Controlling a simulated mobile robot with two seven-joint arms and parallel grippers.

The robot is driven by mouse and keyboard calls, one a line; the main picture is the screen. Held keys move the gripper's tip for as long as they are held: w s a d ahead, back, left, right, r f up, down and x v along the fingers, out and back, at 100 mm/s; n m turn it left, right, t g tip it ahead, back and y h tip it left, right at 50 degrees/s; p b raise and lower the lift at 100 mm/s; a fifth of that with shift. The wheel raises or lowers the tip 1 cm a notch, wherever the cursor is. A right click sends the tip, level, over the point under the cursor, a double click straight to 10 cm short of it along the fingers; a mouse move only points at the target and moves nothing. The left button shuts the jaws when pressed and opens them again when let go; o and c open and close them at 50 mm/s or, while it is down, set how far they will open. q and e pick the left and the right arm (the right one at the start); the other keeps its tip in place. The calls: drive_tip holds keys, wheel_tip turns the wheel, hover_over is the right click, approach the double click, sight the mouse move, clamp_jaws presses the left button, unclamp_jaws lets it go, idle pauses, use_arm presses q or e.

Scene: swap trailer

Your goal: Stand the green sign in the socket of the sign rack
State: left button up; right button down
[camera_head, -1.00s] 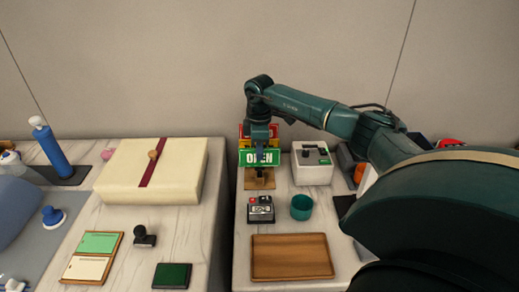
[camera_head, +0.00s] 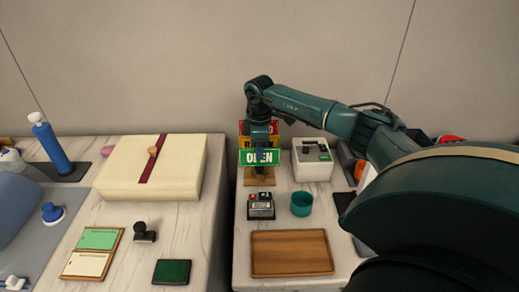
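The green sign (camera_head: 269,158) with white "OPEN" lettering shows in the head view, slightly tilted, in front of the sign rack (camera_head: 248,178). The rack has a wooden base, with a red sign (camera_head: 272,127) and a yellow sign (camera_head: 246,143) behind the green one. My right gripper (camera_head: 260,152) points down at the green sign and appears shut on it, its fingers over the lettering. The sign's lower end and the socket are too small and dark to tell whether they meet. My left gripper is not in view.
A white box device (camera_head: 312,168), a teal cup (camera_head: 301,204), a small dark device (camera_head: 260,208) and a wooden tray (camera_head: 291,262) are near the rack. A gap separates this table from the left one, which holds a cream box (camera_head: 188,170).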

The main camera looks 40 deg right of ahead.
drive_tip(key=shift+f, duration=0.5)
drive_tip(key=shift+f, duration=0.25)
idle(0.6)
drive_tip(key=c, duration=1.5)
unclamp_jaws()
drive_tip(key=shift+c, duration=0.2)
drive_tip(key=o, duration=0.6)
